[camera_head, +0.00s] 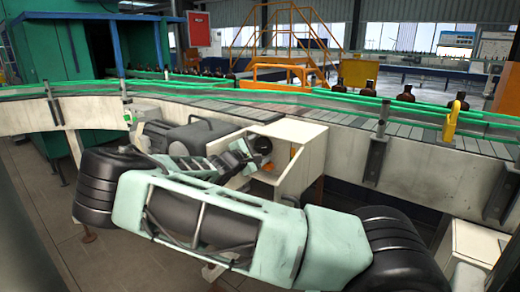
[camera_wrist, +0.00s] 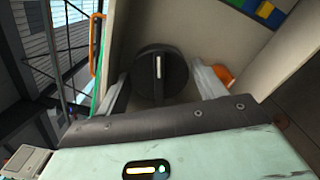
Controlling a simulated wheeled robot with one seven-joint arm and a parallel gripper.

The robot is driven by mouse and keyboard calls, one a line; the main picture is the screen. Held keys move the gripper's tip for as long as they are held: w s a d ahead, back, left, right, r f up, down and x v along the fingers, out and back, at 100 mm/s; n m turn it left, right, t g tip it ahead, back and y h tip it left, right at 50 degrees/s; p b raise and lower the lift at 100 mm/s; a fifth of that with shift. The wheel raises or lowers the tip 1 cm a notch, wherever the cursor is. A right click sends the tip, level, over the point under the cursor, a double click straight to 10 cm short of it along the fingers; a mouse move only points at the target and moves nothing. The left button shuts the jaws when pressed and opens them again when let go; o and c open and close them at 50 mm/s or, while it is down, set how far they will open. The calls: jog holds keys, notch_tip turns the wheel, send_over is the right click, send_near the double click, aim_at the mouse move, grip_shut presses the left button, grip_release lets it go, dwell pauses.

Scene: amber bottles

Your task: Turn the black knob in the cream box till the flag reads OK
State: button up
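The cream box (camera_head: 306,152) stands below the conveyor in the head view, with its open side facing my arm. The black knob (camera_wrist: 161,75) sits inside it in the wrist view, round with a white mark that points nearly straight up. It also shows in the head view (camera_head: 262,145). My gripper (camera_wrist: 163,88) is open, with one finger on each side of the knob. I cannot tell whether the fingers touch it. A strip with blue, yellow and green patches (camera_wrist: 262,10) shows at the top right in the wrist view. I cannot read any flag wording.
An orange part (camera_wrist: 224,75) is beside the right finger, inside the box. The box's side wall (camera_wrist: 290,55) is close on the right. The conveyor (camera_head: 330,116) with green rails and several amber bottles (camera_head: 406,94) runs above and behind the box.

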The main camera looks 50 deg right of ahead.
jog(key=s+a+p, duration=0.1)
jog(key=a+p, duration=0.4)
jog(key=a, duration=1.2)
jog(key=shift+s+a, duration=0.2)
jog(key=s+a+f+m+g+y+p, duration=0.15)
jog(key=s+a+f+g+y, duration=0.35)
jog(key=s+a+y, duration=0.55)
jog(key=s+a+r+n+t+y, duration=0.1)
jog(key=s+a+r+y, duration=0.3)
jog(key=s+a+r, duration=0.3)
jog(key=s+a+r+t+y+p, duration=0.1)
jog(key=s+a+r+t+y, duration=0.1)
jog(key=s+a+r+y, duration=0.2)
jog(key=s+a+r, duration=0.3)
jog(key=s+a, duration=0.4)
jog(key=a, duration=0.2)
jog(key=shift+s+a+r+n+p, duration=0.25)
jog(key=shift+s+n+p, duration=0.05)
jog(key=shift+s+n, duration=0.1)
